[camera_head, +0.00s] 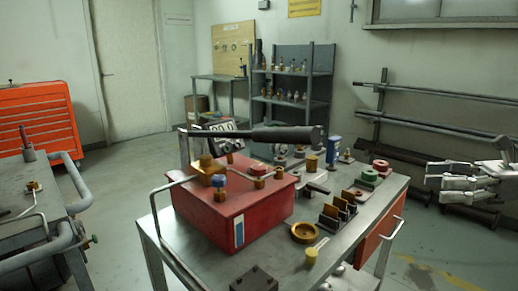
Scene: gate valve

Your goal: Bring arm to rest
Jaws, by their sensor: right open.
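My right gripper (436,182) shows at the right edge in the head view. It is silver, with its fingers pointing left. It is open, with nothing seen between the fingers. It is to the right of the workbench (178,240) and apart from the things on it. My left gripper is not in view. A red box (225,213) with brass fittings and a blue knob on top stands on the workbench. A long dark cylindrical piece (275,133) shows above and behind the box; I cannot tell what supports it.
Brass parts, a yellow cap (311,257) and green and red pieces (370,175) lie on the workbench. Another bench (35,205) with a curved grey rail is at left, before an orange tool cabinet (40,117). A shelf (290,88) and a pipe rack (440,97) line the wall.

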